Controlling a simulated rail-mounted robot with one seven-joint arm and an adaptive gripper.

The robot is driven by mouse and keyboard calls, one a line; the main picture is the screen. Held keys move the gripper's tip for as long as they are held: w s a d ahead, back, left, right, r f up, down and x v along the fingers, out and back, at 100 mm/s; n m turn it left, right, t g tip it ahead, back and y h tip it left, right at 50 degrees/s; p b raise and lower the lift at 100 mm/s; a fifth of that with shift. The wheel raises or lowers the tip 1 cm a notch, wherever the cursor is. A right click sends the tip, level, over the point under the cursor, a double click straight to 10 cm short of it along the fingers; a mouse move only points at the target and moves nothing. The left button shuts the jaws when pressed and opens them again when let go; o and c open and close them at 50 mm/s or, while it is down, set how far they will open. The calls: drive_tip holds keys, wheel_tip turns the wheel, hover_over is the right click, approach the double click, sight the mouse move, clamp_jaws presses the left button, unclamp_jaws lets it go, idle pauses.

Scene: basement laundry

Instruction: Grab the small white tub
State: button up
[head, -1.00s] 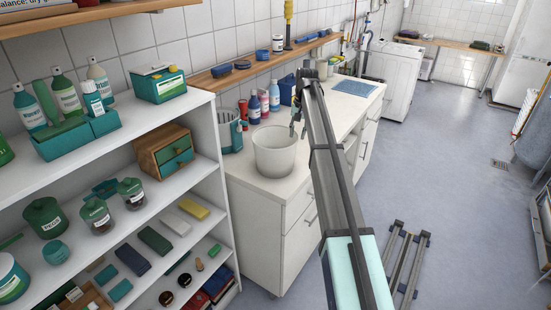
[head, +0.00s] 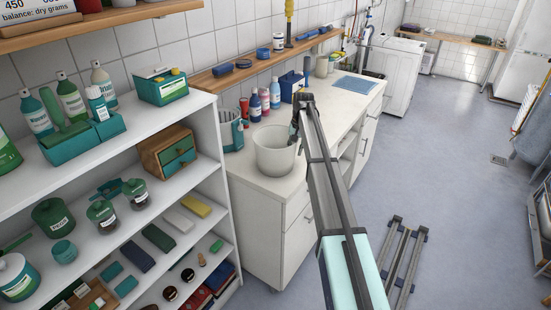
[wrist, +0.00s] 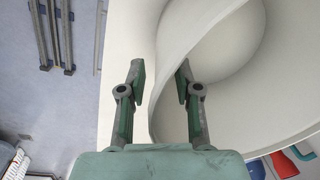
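The small white tub (head: 272,158) stands upright on the white counter, right of the open shelves. It fills much of the wrist view (wrist: 235,95), where I look down into its empty inside. My gripper (head: 293,138) is at the tub's right rim. In the wrist view my gripper (wrist: 161,85) is open, with the near wall of the tub showing between its two fingers. The right finger is over the inside and the left finger is outside. I cannot tell whether either finger touches the wall.
A teal and white container (head: 229,132) stands left of the tub. Several bottles (head: 265,100) and a blue caddy (head: 291,86) stand behind it. The white counter (head: 328,108) extends behind my arm. Open shelves (head: 190,105) stand at left. The floor at right is mostly clear.

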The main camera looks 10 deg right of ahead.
clamp_jaws()
drive_tip(key=shift+r, duration=0.15)
